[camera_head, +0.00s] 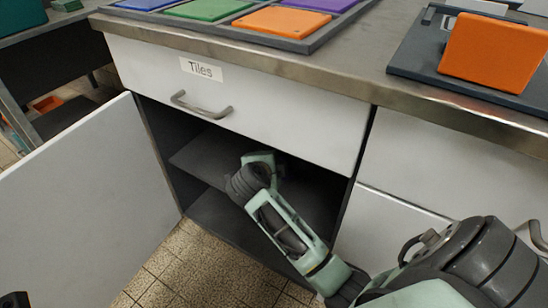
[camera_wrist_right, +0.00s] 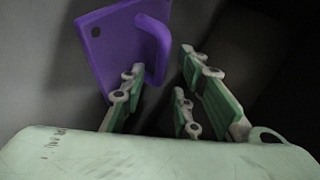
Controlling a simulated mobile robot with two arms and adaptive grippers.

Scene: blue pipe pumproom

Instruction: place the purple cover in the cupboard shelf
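The purple cover (camera_wrist_right: 108,45) is a flat square plate with a raised handle, seen in the right wrist view against a grey surface. It is hidden in the head view. The cupboard shelf (camera_head: 200,156) is dark grey, inside the open cupboard under the counter. My right gripper (camera_wrist_right: 161,64) is open inside the cupboard. Its fingers stand apart near the handle, with the cover ahead and to the left; I cannot tell whether they touch it. In the head view, my right arm reaches into the cupboard opening.
The white cupboard door (camera_head: 85,205) stands open at left. A drawer labelled Tiles (camera_head: 240,105) is shut above the opening. On the counter are a tray (camera_head: 300,46) of coloured tiles and an orange plate (camera_head: 490,50) on a dark base. Tiled floor (camera_head: 200,270) lies below.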

